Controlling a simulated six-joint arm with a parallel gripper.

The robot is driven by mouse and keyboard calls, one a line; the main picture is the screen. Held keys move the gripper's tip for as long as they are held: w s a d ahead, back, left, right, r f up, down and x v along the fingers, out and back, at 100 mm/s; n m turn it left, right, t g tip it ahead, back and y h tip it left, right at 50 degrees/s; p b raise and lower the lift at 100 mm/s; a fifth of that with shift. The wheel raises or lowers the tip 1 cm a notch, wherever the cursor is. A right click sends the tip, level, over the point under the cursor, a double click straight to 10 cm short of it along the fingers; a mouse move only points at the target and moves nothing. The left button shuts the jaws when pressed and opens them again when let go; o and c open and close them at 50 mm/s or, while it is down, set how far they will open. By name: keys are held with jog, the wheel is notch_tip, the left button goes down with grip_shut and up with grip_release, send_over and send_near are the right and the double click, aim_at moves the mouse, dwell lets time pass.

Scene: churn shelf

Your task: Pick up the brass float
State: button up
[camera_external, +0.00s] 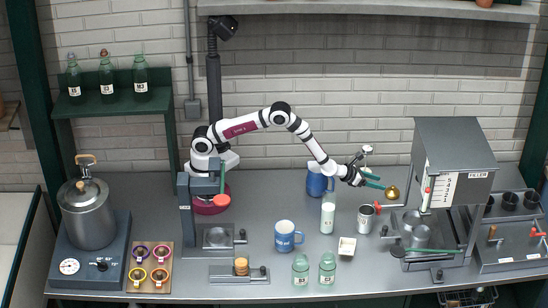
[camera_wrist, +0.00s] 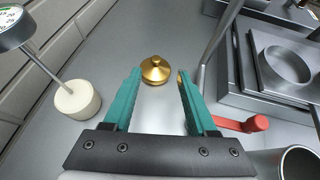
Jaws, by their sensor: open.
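The brass float (camera_external: 392,193) is a small gold rounded body with a pointed top. In the external view it is just beyond the tips of my gripper (camera_external: 379,183), left of the filler. In the wrist view the float (camera_wrist: 156,71) shows at the tips of my gripper (camera_wrist: 159,76), between the two teal fingers. The fingers are apart, with a visible gap between the float and the right finger. I cannot tell whether the left finger touches it. A small gold bit shows beside the right fingertip.
The grey filler (camera_external: 455,160) stands right of the float, with metal cups below it. A red-handled part (camera_wrist: 242,124) is right of my right finger in the wrist view. A steel cup (camera_external: 368,217), a milk bottle (camera_external: 327,216) and a blue mug (camera_external: 318,182) stand nearby.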

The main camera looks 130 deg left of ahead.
aim_at(388, 192)
jog(key=x, duration=0.7)
jog(key=shift+s+a+f, duration=0.15)
jog(key=shift+s+f, duration=0.1)
jog(key=shift+s, duration=0.05)
grip_shut()
